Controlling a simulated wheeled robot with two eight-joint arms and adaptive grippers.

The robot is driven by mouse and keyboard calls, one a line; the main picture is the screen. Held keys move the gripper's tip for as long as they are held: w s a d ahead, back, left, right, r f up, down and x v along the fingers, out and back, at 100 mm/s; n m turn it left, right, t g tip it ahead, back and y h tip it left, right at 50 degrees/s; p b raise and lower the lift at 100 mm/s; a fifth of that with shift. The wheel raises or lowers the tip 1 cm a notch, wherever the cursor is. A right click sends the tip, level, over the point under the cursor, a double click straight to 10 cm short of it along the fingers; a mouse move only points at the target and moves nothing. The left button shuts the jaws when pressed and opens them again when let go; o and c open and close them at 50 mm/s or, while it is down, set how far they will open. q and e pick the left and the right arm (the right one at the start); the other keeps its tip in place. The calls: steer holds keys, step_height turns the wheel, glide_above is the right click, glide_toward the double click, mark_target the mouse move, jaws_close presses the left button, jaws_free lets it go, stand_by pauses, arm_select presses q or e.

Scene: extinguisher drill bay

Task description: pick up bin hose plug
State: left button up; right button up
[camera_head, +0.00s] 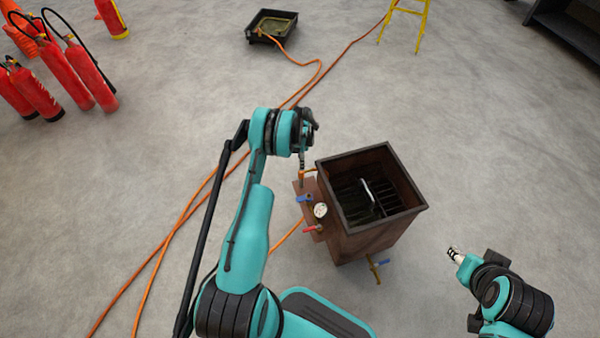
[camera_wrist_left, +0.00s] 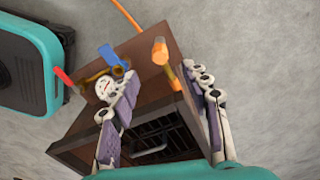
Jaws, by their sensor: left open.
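The brown metal bin (camera_head: 408,212) stands right of my left gripper in the head view. An orange hose plug (camera_wrist_left: 160,52) sticks up from the bin's side panel (camera_wrist_left: 150,75). In the head view a small orange part of it (camera_head: 309,172) shows beside the left gripper (camera_head: 303,168). In the wrist view the left gripper (camera_wrist_left: 160,80) is open, with the plug between its two fingers, nearer the right one. I cannot tell whether a finger touches it. My right gripper (camera_head: 454,254) is at the lower right, away from the bin; its fingers are too small to judge.
The panel carries a blue valve handle (camera_head: 304,198), a gauge (camera_head: 320,210) and a red handle (camera_head: 312,230) close by. Orange hoses (camera_head: 185,212) run over the floor. Red extinguishers (camera_head: 65,75), a black tray (camera_head: 271,40) and a yellow stand (camera_head: 423,22) are farther back.

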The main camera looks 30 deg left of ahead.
arm_select(q)
step_height(320, 180, down, 3)
steer(key=shift+f+b, duration=0.1)
steer(key=shift+b, duration=0.45)
step_height(320, 180, down, 5)
steer(key=b, duration=0.2)
steer(key=shift+d+b, duration=0.1)
steer(key=shift+b, duration=0.3)
steer(key=shift+c, duration=0.9)
jaws_close()
